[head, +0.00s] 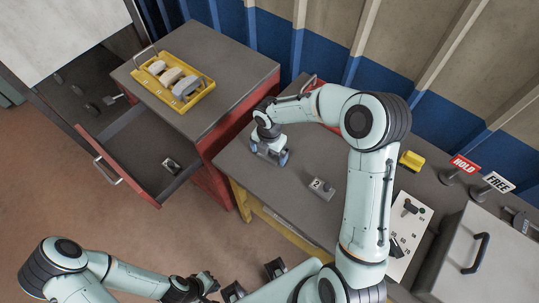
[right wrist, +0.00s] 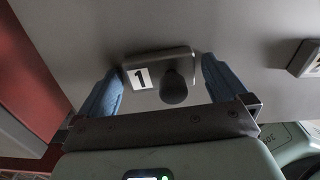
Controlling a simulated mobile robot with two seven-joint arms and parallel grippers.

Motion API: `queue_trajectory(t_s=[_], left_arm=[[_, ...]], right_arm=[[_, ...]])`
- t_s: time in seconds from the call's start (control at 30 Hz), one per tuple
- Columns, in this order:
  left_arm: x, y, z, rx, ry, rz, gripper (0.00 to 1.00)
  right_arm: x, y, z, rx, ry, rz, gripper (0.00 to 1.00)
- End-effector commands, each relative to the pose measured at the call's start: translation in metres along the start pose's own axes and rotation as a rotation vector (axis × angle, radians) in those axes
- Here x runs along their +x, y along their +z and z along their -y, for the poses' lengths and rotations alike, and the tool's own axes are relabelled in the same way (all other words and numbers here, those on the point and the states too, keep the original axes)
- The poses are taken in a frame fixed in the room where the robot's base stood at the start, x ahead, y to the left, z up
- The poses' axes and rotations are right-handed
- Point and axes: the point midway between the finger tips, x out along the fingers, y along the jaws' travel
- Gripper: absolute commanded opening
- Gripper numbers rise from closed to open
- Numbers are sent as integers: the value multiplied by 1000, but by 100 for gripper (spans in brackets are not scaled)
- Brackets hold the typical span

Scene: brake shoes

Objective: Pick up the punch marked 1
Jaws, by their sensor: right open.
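The punch marked 1 (right wrist: 160,72) shows in the right wrist view as a grey block with a white "1" label and a dark round knob. It lies on the grey bench top between the two blue fingers of my right gripper (right wrist: 163,88), which are open on either side of it. I cannot tell whether they touch it. In the head view my right gripper (head: 270,152) is down at the bench's left part and hides most of that punch. My left gripper (head: 212,284) is low at the bottom edge, away from the bench; its jaws are unclear.
A punch marked 2 (head: 321,187) lies on the bench nearby. An open red drawer (head: 110,180) holds another small labelled object (head: 172,165). A yellow tray (head: 190,103) sits on the cabinet. HOLD (head: 465,163) and FREE (head: 498,182) signs and a panel (head: 408,240) stand right.

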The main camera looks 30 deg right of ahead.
Motion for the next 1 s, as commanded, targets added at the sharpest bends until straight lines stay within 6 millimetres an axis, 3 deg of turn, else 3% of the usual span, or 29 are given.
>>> queue_trajectory(t_s=[0.2,0.4,0.43,0.77,1.0], left_arm=[[0,0,0,0,0,0,0],[0,0,0,0,0,0,0],[0,0,0,0,0,0,0],[-2,-1,-1,0,0,-1,0],[-10,-4,-5,2,2,-7,0]], right_arm=[[0,0,0,0,0,0,100],[0,0,0,0,0,0,35],[0,0,-1,0,2,1,31],[-9,1,-1,1,4,2,31],[-61,2,-2,1,9,6,31]])
